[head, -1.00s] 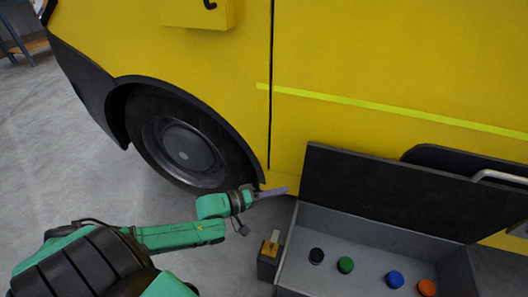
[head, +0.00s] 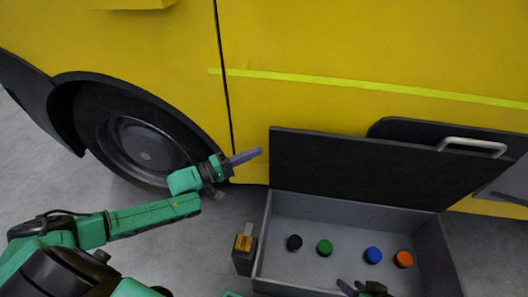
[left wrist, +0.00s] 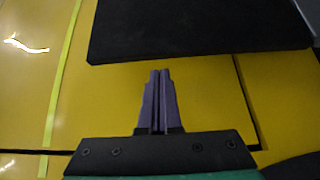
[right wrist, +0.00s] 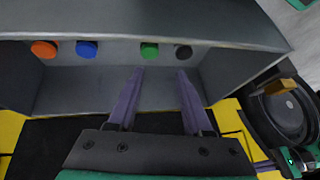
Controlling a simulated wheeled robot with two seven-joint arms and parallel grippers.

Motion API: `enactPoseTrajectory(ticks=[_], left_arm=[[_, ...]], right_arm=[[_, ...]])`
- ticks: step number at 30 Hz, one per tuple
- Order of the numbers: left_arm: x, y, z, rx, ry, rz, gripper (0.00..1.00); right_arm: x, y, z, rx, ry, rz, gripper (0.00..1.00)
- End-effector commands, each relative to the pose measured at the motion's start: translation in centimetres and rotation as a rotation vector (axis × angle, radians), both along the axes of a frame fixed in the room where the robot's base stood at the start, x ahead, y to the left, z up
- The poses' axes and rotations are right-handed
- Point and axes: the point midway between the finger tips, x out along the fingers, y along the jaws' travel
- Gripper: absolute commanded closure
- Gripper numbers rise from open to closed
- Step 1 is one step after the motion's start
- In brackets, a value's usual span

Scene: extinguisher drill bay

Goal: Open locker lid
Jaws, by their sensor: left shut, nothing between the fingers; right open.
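The locker (head: 262,235) is a grey open box on the floor against the yellow vehicle. Its black lid (head: 375,172) stands up at the back of the box, and the inside is exposed. The lid also shows as a dark panel in the left wrist view (left wrist: 200,25). My left gripper (head: 258,152) is shut and empty, just left of the lid's upper left corner and apart from it in the head view. My right gripper (right wrist: 160,72) is open and empty, over the locker, with its fingers spread.
Black (head: 294,242), green (head: 325,247), blue (head: 373,255) and orange (head: 403,259) round pieces sit in the locker. A small dark block with a yellow top (head: 244,252) stands left of it. A wheel (head: 145,140) and a pale handle (head: 472,146) are nearby.

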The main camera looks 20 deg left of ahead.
Motion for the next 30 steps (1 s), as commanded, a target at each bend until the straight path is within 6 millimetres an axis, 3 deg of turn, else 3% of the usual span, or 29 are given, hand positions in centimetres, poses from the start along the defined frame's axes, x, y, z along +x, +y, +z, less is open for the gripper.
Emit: enactPoseTrajectory(ticks=[1,7,19,23,30], left_arm=[[0.8,-0.7,-0.1,-0.002,-0.005,-0.001,1.00],[2.6,-2.2,0.2,0.000,-0.001,0.000,1.00],[2.8,-2.4,0.3,0.002,0.001,-0.001,1.00],[2.4,-2.5,0.5,0.002,0.002,-0.001,1.00],[0.6,-2.9,0.4,0.001,0.004,-0.001,1.00]], right_arm=[[0.2,0.7,-0.9,0.021,-0.029,0.004,0.50],[1.0,2.5,-1.6,0.089,-0.122,0.004,0.50],[1.1,2.6,-1.4,0.094,-0.131,0.002,0.50],[0.8,1.4,-0.3,0.049,-0.076,0.001,0.50],[-1.8,-3.4,3.0,-0.106,0.158,-0.024,0.50]])
